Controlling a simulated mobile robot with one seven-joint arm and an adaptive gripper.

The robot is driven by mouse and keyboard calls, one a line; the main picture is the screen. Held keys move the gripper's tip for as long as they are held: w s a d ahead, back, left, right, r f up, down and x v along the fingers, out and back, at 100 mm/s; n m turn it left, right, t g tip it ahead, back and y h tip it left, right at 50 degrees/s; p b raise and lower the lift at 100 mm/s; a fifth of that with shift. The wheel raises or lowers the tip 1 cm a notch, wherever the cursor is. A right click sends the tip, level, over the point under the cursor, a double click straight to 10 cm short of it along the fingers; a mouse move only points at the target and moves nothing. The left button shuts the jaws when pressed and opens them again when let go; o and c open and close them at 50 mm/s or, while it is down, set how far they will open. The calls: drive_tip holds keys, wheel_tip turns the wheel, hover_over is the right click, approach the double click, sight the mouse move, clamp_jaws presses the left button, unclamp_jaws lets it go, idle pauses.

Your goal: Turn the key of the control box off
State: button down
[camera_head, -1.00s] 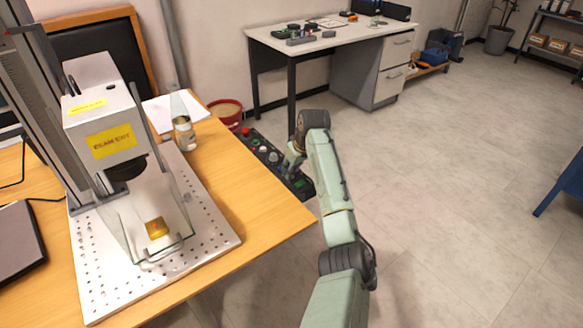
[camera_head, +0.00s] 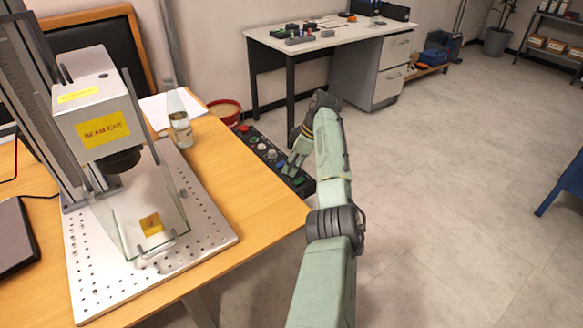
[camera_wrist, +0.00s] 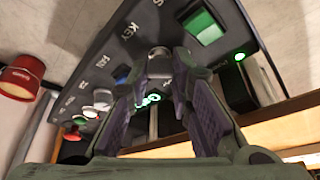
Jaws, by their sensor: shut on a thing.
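The dark control box (camera_head: 243,133) lies along the far edge of the wooden table in the head view, with a row of coloured buttons. In the wrist view the control box (camera_wrist: 105,42) fills the upper middle, with a white KEY label, a green square button (camera_wrist: 203,27) and a lit green lamp (camera_wrist: 239,57). The metal key switch (camera_wrist: 158,54) shows below the label, between the fingers. My gripper (camera_wrist: 158,75) is shut on the key there; the fingers partly hide it. In the head view my gripper (camera_head: 291,168) is at the box's near right end.
The laser marker (camera_head: 92,100) stands on its perforated plate on the wooden table (camera_head: 262,213), left of my arm. A red bucket (camera_head: 225,112) is behind. Floor right of my arm is clear.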

drive_tip(key=shift+a+r, duration=0.1)
idle(0.3)
drive_tip(key=c, duration=1.4)
unclamp_jaws()
drive_tip(key=shift+c, duration=0.2)
drive_tip(key=v, duration=1.2)
